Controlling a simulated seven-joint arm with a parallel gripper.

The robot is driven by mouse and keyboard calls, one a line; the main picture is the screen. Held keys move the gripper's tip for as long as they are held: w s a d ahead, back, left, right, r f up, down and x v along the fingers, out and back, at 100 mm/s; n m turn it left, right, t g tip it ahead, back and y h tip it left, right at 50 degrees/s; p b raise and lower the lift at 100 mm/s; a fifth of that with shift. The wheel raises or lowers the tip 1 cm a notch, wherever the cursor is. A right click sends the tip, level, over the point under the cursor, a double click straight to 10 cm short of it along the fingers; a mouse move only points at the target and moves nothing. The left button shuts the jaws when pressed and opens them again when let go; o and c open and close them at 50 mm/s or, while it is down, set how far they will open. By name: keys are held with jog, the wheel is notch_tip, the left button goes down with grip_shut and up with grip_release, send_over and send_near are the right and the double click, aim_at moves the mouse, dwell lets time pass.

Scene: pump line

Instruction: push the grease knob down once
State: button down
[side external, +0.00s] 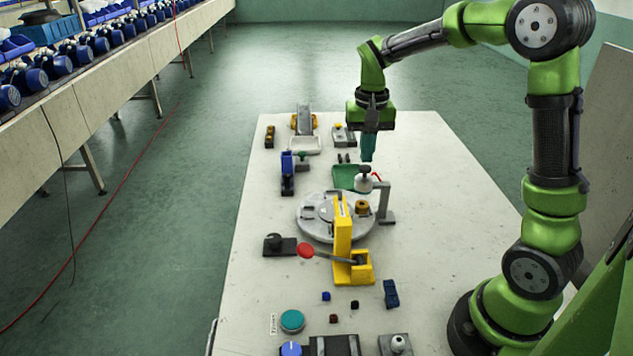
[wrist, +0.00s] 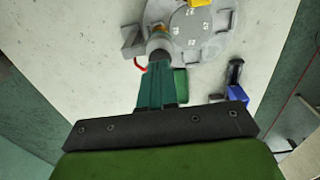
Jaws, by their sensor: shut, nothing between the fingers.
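The grease knob (side external: 365,169) is a small dark cap on top of a white body (side external: 363,184), beside a grey stand (side external: 386,200) at the edge of the round grey plate. My gripper (side external: 368,158) points down with its teal fingers shut and empty. Its tips are right over the knob, very close to it; I cannot tell whether they touch. In the wrist view my fingertips (wrist: 158,66) cover most of the knob, and the pale body (wrist: 160,45) shows just beyond them, with a red piece (wrist: 140,65) at its left.
The round grey plate (side external: 312,222) lies in front of the knob. A yellow press (side external: 343,235) with a red-ended lever stands nearer the camera. A green tray (side external: 343,177) is just behind and left. Free table lies right of the stand.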

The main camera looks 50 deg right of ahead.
aim_at(365, 167)
jog(key=shift+f, duration=0.1)
dwell(0.3)
jog(key=shift+f, duration=1.15)
jog(key=shift+r, duration=3.15)
